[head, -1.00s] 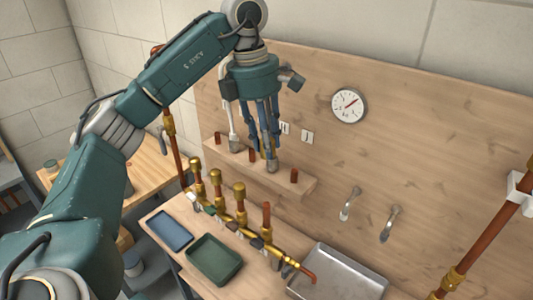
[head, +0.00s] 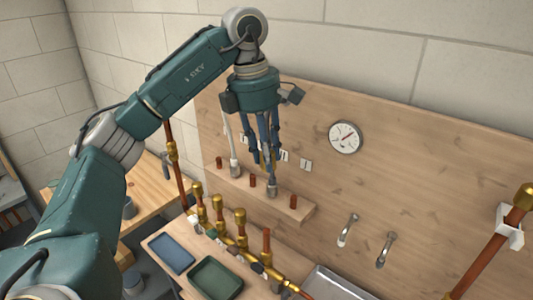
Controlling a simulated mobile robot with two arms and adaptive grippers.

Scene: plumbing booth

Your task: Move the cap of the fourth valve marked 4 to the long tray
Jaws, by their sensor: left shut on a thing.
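My left gripper (head: 266,160) points down in front of the wooden back board, above the peg shelf. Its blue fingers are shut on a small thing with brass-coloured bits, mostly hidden. A row of brass valves stands on the bench. Three left risers carry brass caps (head: 240,214). The rightmost riser (head: 266,241) is a bare copper stub without a brass cap. The number marks are too small to read. A blue tray (head: 170,254) and a green tray (head: 215,280) lie left of the valves. I cannot tell which tray is the long one. My right gripper is out of view.
A metal basin (head: 335,283) stands front right. A copper pipe (head: 490,255) rises at the right.

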